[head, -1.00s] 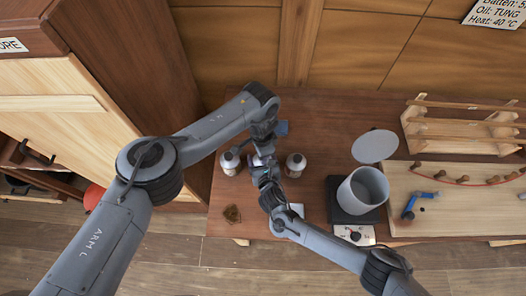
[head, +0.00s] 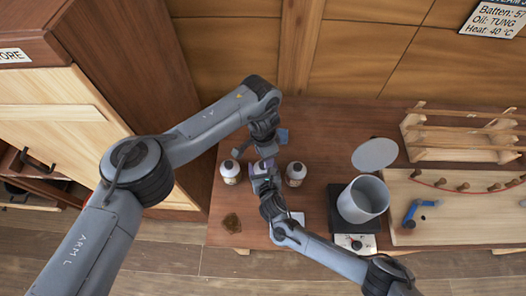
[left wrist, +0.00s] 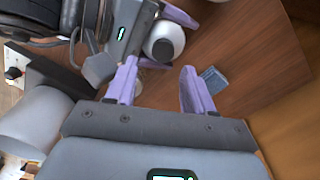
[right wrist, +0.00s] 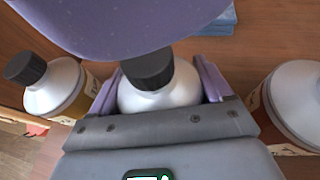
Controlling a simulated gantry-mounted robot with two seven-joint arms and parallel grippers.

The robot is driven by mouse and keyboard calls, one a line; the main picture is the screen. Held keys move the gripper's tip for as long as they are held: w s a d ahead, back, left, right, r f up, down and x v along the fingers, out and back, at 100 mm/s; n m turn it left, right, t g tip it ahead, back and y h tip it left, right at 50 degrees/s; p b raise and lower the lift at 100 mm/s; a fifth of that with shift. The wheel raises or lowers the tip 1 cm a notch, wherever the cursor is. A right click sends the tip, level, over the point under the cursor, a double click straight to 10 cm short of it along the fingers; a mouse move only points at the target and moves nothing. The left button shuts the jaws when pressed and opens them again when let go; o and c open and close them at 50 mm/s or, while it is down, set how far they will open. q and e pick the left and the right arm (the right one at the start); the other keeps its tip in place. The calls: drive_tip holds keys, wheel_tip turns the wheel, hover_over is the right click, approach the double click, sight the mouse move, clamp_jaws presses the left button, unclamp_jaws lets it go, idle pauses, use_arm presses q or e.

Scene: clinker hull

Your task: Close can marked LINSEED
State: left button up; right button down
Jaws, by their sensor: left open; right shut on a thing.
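My right gripper (right wrist: 158,95) is shut on a can (right wrist: 160,97) with white shoulders and a black cap (right wrist: 148,70), which sits on top of it. No LINSEED lettering is readable, and this can is largely hidden in the head view. My left gripper (left wrist: 160,85) is open and empty; its fingers point towards the same black cap (left wrist: 162,50) from a short distance. In the head view my left gripper (head: 265,148) is just behind my right gripper (head: 262,168). One finger of my left gripper spans the top of the right wrist view, above the cap.
Two similar cans stand close by, one left (head: 230,173) and one right (head: 295,175). A grey pot (head: 362,201) stands on a black hotplate (head: 338,222) to the right, near a wooden rack (head: 460,135). A brown lump (head: 232,223) lies front left.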

sight(263, 171)
use_arm(q)
drive_tip(key=n, duration=0.4)
drive_tip(key=shift+r, duration=0.4)
drive_tip(key=n, duration=0.4)
drive_tip(key=shift+w+r, duration=0.1)
drive_tip(key=shift+r, duration=0.25)
drive_tip(key=n, duration=0.2)
drive_tip(key=r+n, duration=0.1)
drive_tip(key=n, duration=0.2)
drive_tip(key=shift+a, duration=0.1)
drive_tip(key=n, duration=0.3)
drive_tip(key=shift+r+n, duration=0.3)
drive_tip(key=shift+n, duration=0.1)
drive_tip(key=shift+f, duration=0.1)
drive_tip(key=shift+f, duration=3.95)
drive_tip(key=shift+c, duration=0.2)
